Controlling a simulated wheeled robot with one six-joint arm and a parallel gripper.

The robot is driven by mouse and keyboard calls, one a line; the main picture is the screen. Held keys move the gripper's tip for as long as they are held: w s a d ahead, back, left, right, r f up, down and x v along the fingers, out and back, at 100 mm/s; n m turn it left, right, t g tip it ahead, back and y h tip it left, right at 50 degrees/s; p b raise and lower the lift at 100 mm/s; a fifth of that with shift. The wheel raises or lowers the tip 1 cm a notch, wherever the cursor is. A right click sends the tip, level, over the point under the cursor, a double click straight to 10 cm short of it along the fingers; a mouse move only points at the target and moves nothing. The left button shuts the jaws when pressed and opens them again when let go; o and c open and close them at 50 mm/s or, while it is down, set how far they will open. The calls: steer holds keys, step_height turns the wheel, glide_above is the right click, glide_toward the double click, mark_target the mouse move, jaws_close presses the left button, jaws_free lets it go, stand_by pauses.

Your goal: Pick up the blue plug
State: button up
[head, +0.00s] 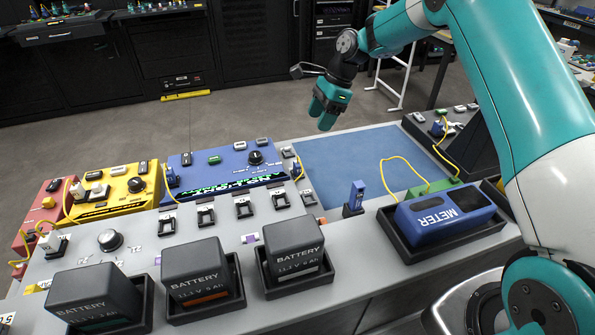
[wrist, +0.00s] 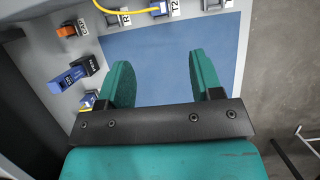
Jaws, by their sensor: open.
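The blue plug (head: 358,192) stands upright in a small black holder (head: 352,211) at the near edge of the blue mat (head: 352,160). In the wrist view, a blue block with a black part (wrist: 64,83), left of the mat, appears to be the same plug. My gripper (head: 325,118) hangs above the far part of the mat, well beyond the plug and apart from it. In the wrist view its two teal fingers (wrist: 160,78) are spread with nothing between them.
The blue meter (head: 440,213) lies in a black tray right of the plug, beside a green box (head: 433,188) with a yellow cable. Several batteries (head: 295,248) stand in trays at the front. A blue console (head: 225,168) with sockets lies left. The mat is clear.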

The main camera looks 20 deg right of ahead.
steer(key=p, duration=0.2)
glide_toward(299, 163)
steer(key=x, duration=0.5)
steer(key=shift+w+a+f, duration=0.15)
steer(key=shift+a, duration=0.05)
steer(key=shift+p+x, duration=0.6)
steer(key=shift+x, duration=2)
steer(key=shift+d, duration=0.1)
steer(key=c, duration=1)
